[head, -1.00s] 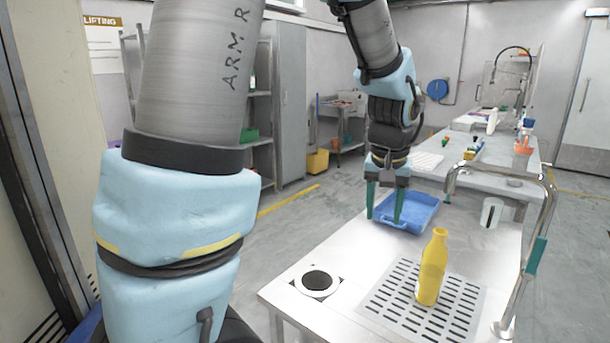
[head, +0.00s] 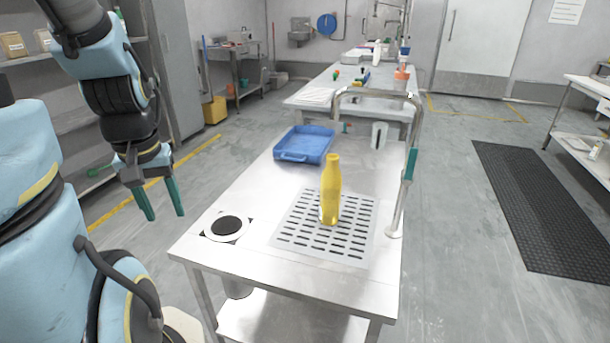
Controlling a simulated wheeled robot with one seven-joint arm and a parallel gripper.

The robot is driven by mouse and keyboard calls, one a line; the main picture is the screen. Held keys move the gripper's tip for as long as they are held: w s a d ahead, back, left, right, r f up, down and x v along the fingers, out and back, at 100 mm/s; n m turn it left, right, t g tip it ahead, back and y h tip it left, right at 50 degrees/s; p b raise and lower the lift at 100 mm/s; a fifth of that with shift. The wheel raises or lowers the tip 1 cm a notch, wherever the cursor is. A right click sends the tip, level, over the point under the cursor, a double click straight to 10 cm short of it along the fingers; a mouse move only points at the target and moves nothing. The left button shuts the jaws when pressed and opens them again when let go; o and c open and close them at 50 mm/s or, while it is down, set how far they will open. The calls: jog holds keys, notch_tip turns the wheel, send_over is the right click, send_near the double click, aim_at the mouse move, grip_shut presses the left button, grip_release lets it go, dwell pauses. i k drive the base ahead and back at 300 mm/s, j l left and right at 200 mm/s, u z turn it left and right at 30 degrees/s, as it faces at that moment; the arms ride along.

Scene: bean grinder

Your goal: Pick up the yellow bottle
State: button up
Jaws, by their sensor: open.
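The yellow bottle (head: 330,192) stands upright on the slotted drain grate (head: 290,240) set in the steel table. My gripper (head: 164,212) is at the left in the head view, pointing down with its two green fingers apart and nothing between them. It is left of the table, over the floor in the picture, well apart from the bottle. The bottle is fully in view, with nothing in front of it.
A blue tray (head: 304,146) lies behind the bottle, with a clear container (head: 379,135) to its right. A metal rail with a teal sleeve (head: 411,164) rises along the table's right edge. A round black-centred opening (head: 227,228) is at front left.

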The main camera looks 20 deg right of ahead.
aim_at(330, 180)
jog(key=l+u, duration=0.15)
jog(key=u, duration=0.25)
jog(key=k+l+u, duration=0.1)
jog(key=u, duration=0.25)
jog(key=l+u, duration=0.1)
jog(key=u, duration=0.3)
jog(key=k+l+u, duration=0.45)
jog(key=k, duration=0.3)
jog(key=k+l+u, duration=0.2)
jog(key=k, duration=0.25)
jog(key=k+l, duration=0.15)
jog(key=k, duration=0.15)
